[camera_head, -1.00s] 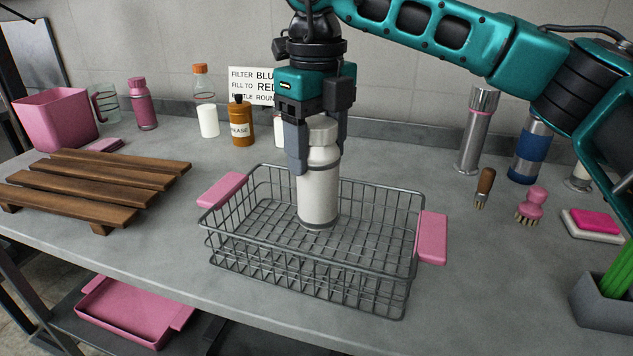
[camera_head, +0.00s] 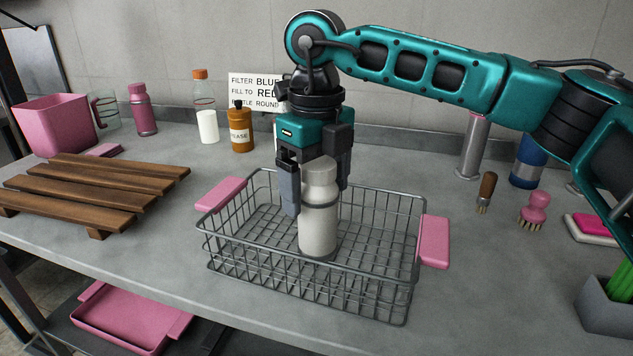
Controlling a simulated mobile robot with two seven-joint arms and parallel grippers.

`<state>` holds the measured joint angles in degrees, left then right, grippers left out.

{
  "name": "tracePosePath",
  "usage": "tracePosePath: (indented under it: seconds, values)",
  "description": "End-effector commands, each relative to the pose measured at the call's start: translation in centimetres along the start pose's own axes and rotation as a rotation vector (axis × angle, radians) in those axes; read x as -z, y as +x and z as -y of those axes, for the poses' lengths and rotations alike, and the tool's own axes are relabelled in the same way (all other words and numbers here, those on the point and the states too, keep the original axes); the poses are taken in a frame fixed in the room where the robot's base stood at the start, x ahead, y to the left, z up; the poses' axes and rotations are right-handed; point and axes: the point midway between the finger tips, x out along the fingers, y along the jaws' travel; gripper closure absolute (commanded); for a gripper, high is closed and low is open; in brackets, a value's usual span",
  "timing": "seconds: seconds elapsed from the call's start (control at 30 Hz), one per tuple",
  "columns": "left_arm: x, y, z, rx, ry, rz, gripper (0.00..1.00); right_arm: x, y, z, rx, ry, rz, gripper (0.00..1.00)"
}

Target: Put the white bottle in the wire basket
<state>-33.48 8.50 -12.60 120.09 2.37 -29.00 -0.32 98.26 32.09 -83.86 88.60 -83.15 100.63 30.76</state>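My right gripper (camera_head: 317,195) points straight down around the bottle's upper part, one finger on each side. The left finger shows just clear of the bottle's side, so the gripper looks slightly open. The far finger is partly hidden behind the bottle. My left gripper is out of the picture.
The basket has pink handles (camera_head: 434,241) at both ends. A wooden slatted rack (camera_head: 118,186) lies to the left. An amber bottle (camera_head: 241,138) and a white-and-clear bottle (camera_head: 207,125) stand behind. The counter in front is clear.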

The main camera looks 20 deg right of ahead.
Motion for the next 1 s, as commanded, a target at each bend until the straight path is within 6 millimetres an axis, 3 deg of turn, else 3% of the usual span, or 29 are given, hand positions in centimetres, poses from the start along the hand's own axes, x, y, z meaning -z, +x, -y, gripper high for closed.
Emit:
tracePosePath:
  seconds: [0.33,0.8,1.0]
  values:
    - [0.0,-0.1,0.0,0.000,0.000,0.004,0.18,0.0,-1.0,0.0,0.001,0.000,0.002,0.12]
    - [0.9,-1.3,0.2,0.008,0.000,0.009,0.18,0.0,-10.3,0.0,0.001,0.000,0.002,0.12]
    - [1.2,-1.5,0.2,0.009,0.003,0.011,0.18,0.0,-12.1,0.0,0.000,-0.001,0.000,0.12]
